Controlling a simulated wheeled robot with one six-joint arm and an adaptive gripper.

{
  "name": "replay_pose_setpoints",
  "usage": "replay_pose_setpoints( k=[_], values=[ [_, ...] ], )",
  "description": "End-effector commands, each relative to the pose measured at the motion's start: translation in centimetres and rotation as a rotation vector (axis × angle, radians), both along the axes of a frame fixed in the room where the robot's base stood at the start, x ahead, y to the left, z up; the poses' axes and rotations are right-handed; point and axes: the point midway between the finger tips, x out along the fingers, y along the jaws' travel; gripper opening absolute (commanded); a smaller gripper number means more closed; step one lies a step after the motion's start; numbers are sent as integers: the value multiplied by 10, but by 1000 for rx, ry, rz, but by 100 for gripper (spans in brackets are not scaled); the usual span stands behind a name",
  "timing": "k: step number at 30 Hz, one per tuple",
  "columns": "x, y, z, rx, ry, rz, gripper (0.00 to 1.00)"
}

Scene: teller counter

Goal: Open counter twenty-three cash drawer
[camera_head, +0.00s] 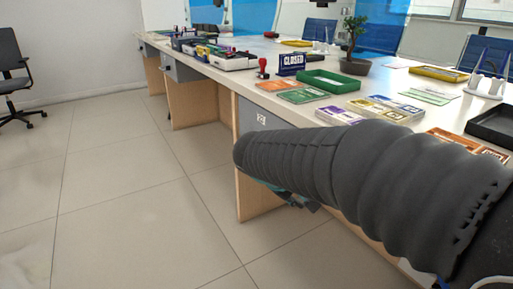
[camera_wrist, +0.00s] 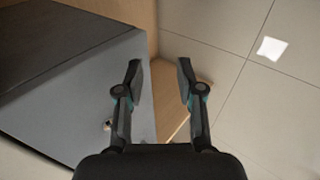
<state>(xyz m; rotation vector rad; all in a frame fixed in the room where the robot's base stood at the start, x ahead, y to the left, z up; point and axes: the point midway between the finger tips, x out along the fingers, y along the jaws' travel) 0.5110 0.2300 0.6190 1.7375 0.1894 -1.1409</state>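A grey drawer unit (camera_head: 248,116) with a small white number label (camera_head: 262,118) sits under the long counter, partly hidden behind my arm. The label's digits are too small to read surely. In the wrist view a grey box face (camera_wrist: 75,90) fills the left, with a darker surface above it and a small round metal piece (camera_wrist: 107,126) beside my left finger. My gripper (camera_wrist: 159,72) is open and empty, its fingers apart near the box's right edge and a wooden panel. In the head view my gripper (camera_head: 292,198) is mostly hidden under my arm. No handle shows clearly.
The counter top (camera_head: 240,78) holds a green tray (camera_head: 329,82), a closed sign (camera_head: 291,64), a bonsai (camera_head: 355,45), a stamp and several card stacks. A wooden side panel (camera_head: 253,190) stands below. The tiled floor (camera_head: 120,200) at left is clear; an office chair (camera_head: 14,75) stands far left.

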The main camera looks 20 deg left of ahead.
Motion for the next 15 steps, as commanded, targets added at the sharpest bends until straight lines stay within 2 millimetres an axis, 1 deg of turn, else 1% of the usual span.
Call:
replay_pose_setpoints(
  k=[1,2,3,5,6,8,9,12,15],
  values=[
    [13,25,-4,-46,-42,38,37],
    [20,38,-2,-72,-70,58,37],
    [28,54,-1,-102,-108,82,37],
    [39,81,2,-147,-171,119,37],
    [46,99,3,-173,-214,140,37],
    [54,128,6,-209,-284,173,37],
    [57,147,9,-230,-333,192,37],
    [62,190,17,-266,-451,231,37],
    [63,219,23,-285,-543,255,37]
  ],
)
